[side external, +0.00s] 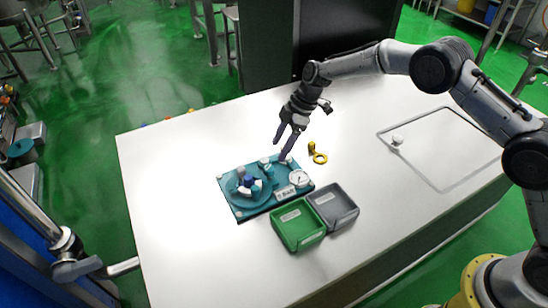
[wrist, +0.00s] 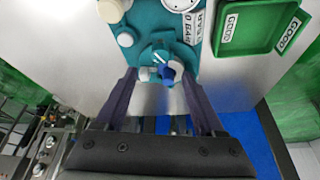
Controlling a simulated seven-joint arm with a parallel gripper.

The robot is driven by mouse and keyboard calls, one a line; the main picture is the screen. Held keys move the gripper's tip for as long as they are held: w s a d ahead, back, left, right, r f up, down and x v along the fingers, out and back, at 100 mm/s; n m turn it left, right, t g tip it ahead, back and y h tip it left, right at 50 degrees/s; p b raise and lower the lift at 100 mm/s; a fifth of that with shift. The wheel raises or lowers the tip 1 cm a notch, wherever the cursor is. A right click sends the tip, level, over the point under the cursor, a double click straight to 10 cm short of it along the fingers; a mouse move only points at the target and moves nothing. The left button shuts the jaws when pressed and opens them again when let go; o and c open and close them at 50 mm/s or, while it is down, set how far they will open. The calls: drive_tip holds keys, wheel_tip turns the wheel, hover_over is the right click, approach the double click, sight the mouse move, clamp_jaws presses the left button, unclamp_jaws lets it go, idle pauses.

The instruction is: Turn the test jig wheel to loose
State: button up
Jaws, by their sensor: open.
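The teal test jig (side external: 232,207) lies on the white table. Its wheel (side external: 240,196) is a teal disc at the left end, with blue and white parts at its middle. In the wrist view the wheel (wrist: 150,52) lies ahead, its blue part (wrist: 167,74) showing between the finger lines. No loose marking can be read. My gripper (side external: 281,151) is open and empty, fingers pointing down above the jig's back side. It also shows in the wrist view (wrist: 158,78), its two dark fingers apart. Neither finger clearly touches the wheel.
On the jig are a white gauge (side external: 299,178), a label and white knobs. A green tray (side external: 298,236) marked GOOD and a grey tray (side external: 338,207) stand in front. A yellow ring (side external: 320,159) and a small yellow piece (side external: 311,147) lie behind. The table's left is clear.

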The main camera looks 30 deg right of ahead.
drive_tip(key=v, duration=0.6)
drive_tip(key=shift+d, duration=0.1)
drive_tip(key=s+d+r+t, duration=0.2)
drive_tip(key=s+r, duration=0.1)
drive_tip(key=r, duration=0.8)
drive_tip(key=s+d+r+t, duration=0.1)
drive_tip(key=s+d+r, duration=0.2)
drive_tip(key=r, duration=0.7)
drive_tip(key=s+d+r+m+t+h, duration=0.1)
drive_tip(key=s+d+r+m, duration=0.1)
drive_tip(key=s+r, duration=0.35)
drive_tip(key=s+d+r+m+t+h, duration=0.1)
drive_tip(key=s+d+r+m, duration=0.1)
drive_tip(key=s, duration=0.7)
drive_tip(key=s+d+f+m, duration=0.2)
drive_tip(key=s+f+m, duration=0.1)
drive_tip(key=s, duration=0.3)
drive_tip(key=s+d+f+m+h, duration=0.1)
drive_tip(key=s+d+f+m, duration=0.1)
drive_tip(key=s+f+m, duration=0.2)
drive_tip(key=s+d+f+m+h, duration=0.1)
drive_tip(key=s+f+m, duration=0.3)
drive_tip(key=s, duration=0.6)
drive_tip(key=shift+d, duration=0.65)
